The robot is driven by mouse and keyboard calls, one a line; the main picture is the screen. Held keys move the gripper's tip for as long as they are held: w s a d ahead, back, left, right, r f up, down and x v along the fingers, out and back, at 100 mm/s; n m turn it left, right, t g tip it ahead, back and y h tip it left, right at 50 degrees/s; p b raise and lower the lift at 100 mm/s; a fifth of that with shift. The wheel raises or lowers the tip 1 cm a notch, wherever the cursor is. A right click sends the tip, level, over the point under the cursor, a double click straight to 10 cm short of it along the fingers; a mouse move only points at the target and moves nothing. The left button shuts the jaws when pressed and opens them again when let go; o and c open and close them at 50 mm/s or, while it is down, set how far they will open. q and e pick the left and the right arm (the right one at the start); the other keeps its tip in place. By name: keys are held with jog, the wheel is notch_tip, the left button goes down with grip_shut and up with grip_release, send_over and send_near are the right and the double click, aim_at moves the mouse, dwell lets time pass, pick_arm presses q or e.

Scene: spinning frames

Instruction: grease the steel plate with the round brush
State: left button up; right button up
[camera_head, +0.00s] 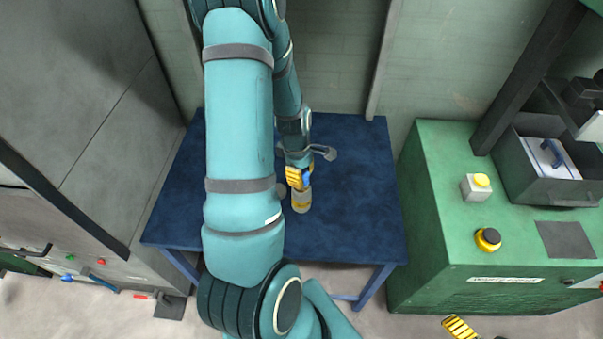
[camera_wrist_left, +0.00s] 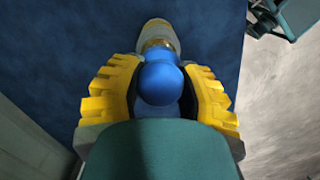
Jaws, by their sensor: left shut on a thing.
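My left gripper (camera_head: 298,178), with yellow ridged fingers, is shut on the round brush (camera_head: 301,198) over the blue table. In the left wrist view the brush's rounded blue handle (camera_wrist_left: 160,82) sits between the fingers, with a brass-coloured band and pale head beyond it. I cannot tell whether the head touches the table. A flat dark grey square (camera_head: 566,240) lies on the green machine; I cannot tell whether it is the steel plate. A yellow ridged gripper part at the lower right edge appears to be my right gripper (camera_head: 459,328); its opening is unclear.
The blue table (camera_head: 352,215) is mostly bare, with a small grey item (camera_head: 325,152) behind the brush. My left arm hides its left middle.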

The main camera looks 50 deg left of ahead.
aim_at(303, 172)
pick_arm(q)
jog(key=shift+r+p, duration=1.75)
jog(key=shift+r, duration=1.6)
